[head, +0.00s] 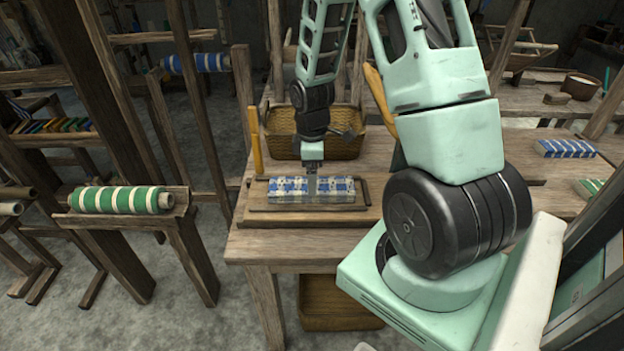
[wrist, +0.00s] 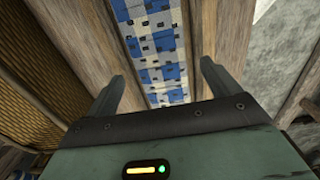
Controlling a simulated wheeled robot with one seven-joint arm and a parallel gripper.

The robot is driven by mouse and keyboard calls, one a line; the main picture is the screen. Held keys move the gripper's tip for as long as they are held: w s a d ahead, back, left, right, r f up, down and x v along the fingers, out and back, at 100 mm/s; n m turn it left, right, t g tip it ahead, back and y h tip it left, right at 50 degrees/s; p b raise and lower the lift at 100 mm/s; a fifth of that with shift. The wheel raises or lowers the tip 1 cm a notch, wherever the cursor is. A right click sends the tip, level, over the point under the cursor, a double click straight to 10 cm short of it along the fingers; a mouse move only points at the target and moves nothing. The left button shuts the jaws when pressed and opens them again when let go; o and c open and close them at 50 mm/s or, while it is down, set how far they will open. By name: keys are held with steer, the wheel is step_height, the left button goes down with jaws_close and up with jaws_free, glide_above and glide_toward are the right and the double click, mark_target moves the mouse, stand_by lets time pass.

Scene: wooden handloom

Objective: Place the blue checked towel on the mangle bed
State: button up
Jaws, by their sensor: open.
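The blue checked towel (head: 335,186) lies flat on the mangle bed (head: 262,213), a low wooden board with dark rails on the near bench. My gripper (head: 312,186) points down over the middle of the towel. It is open and empty, with its fingertips close to the cloth; I cannot tell whether they touch it. In the wrist view the towel (wrist: 155,50) runs as a blue and white strip between my two spread fingers (wrist: 162,88), with wooden boards on both sides.
A wicker basket (head: 347,144) stands just behind the bed. A blue striped cloth (head: 567,148) and a green striped one (head: 590,187) lie on the bench at right. A green and white roll (head: 120,200) rests on a stand at left, among loom posts.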

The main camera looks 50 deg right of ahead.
step_height(320, 180, up, 9)
steer(key=a+r, duration=0.3)
steer(key=a, duration=0.8)
steer(key=s+a+r, duration=0.2)
steer(key=s+a, duration=0.6)
steer(key=a, duration=0.3)
steer(key=s+a+r, duration=0.2)
steer(key=s+a, duration=0.7)
steer(key=a, duration=0.2)
steer(key=shift+m+y, duration=0.3)
steer(key=shift+m, duration=0.1)
steer(key=shift+a, duration=0.15)
steer(key=shift+c, duration=0.2)
